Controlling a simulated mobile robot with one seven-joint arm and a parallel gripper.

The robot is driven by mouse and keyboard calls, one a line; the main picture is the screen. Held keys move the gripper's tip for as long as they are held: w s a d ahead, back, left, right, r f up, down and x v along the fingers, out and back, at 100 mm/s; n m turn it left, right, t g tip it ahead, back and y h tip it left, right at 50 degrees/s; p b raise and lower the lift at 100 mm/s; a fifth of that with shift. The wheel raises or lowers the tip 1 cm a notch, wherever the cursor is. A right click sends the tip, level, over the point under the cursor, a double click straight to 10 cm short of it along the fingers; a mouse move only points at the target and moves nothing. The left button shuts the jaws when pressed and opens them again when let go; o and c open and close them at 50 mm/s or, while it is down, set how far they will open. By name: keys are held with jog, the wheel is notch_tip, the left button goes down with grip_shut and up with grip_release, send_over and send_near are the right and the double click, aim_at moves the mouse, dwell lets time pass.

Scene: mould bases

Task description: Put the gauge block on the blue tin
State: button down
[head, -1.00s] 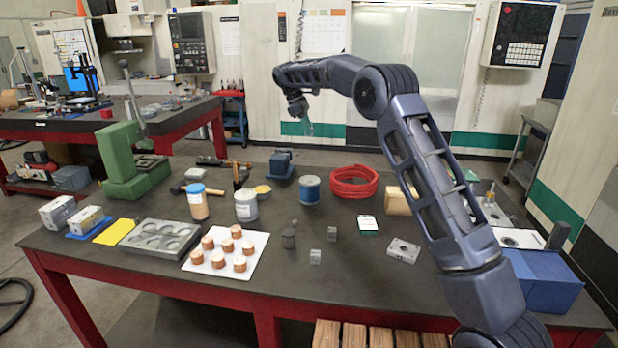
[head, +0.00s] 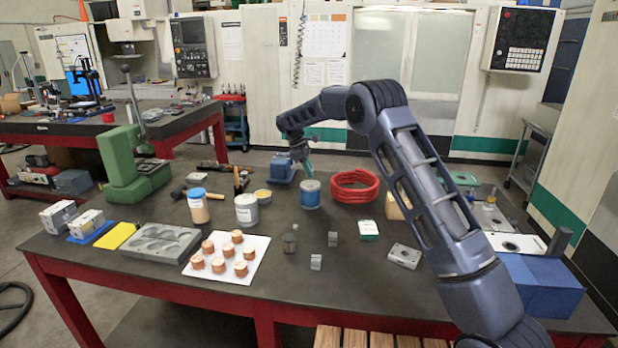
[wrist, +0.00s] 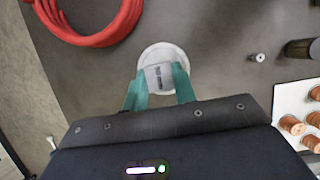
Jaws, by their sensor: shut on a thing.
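My gripper (head: 309,174) is low over the blue tin (head: 310,196), a round tin standing upright on the dark table. In the wrist view my teal fingers (wrist: 160,82) are shut on the gauge block (wrist: 159,76), a small pale grey block with dark markings. The tin's round pale lid (wrist: 164,51) lies behind the block in that view, and the block overlaps its middle and near part. The head view shows the fingertips just above the lid. I cannot tell whether the block touches the lid.
A red hose coil (head: 354,186) lies close right of the tin. A blue-grey vise (head: 281,168) is behind. Small metal blocks (head: 333,239) lie in front, with bare table between.

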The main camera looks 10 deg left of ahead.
jog(key=shift+f, duration=1.55)
jog(key=shift+f, duration=0.15)
jog(key=c, duration=1.1)
grip_release()
